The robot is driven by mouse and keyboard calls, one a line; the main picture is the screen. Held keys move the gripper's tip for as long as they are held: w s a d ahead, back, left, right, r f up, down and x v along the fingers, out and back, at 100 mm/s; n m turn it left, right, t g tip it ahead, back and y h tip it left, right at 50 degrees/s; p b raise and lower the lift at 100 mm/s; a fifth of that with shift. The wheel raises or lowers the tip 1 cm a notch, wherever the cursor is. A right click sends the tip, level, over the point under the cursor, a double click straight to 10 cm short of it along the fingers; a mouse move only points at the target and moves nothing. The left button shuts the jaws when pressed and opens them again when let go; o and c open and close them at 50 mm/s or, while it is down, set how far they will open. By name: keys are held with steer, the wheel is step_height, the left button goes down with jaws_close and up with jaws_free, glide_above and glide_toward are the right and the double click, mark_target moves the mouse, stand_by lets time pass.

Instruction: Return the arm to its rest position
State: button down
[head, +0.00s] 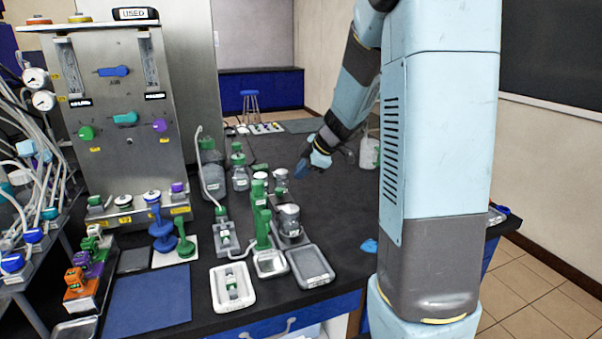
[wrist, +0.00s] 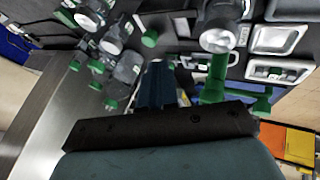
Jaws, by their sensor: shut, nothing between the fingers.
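My arm comes in from the top of the head view, beside my own light blue and grey column, and slopes down to the left over the black bench (head: 335,220). My gripper (head: 300,169) is at its end, with blue fingers, above the bench and just right of a group of glass and green-capped vessels. In the wrist view, my gripper (wrist: 156,76) shows as dark blue fingers close together, with nothing held between them. The height of the fingers above the bench is hard to tell.
Green-capped bottles (head: 239,172) and a green-handled stand (head: 262,228) are left of the gripper. Grey trays (head: 310,266) lie at the front. A steel panel (head: 120,110) with knobs stands at left. A white bottle (head: 369,153) is behind the arm. Bench space right of the vessels is mostly clear.

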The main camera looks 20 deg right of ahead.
step_height(320, 180, up, 12)
steer(key=d+m+t+h, duration=0.2)
steer(key=m+t+h, duration=0.1)
steer(key=m+t, duration=0.25)
steer(key=s+d+r+m+h, duration=0.3)
steer(key=s+r+m+h, duration=0.2)
steer(key=s+m, duration=0.15)
steer(key=s+a+f+m+g+y, duration=0.1)
steer(key=s+a+g, duration=0.1)
steer(key=s, duration=0.6)
steer(key=s+a+f+m+g+y, duration=0.1)
steer(key=s+a, duration=0.3)
steer(key=s, duration=0.4)
steer(key=s+a+f+m+g+y, duration=0.1)
steer(key=s+a+f+m+g, duration=0.1)
steer(key=s, duration=0.6)
steer(key=shift+a+f+m+g, duration=0.4)
steer(key=shift+a+f, duration=0.2)
steer(key=shift+a, duration=0.15)
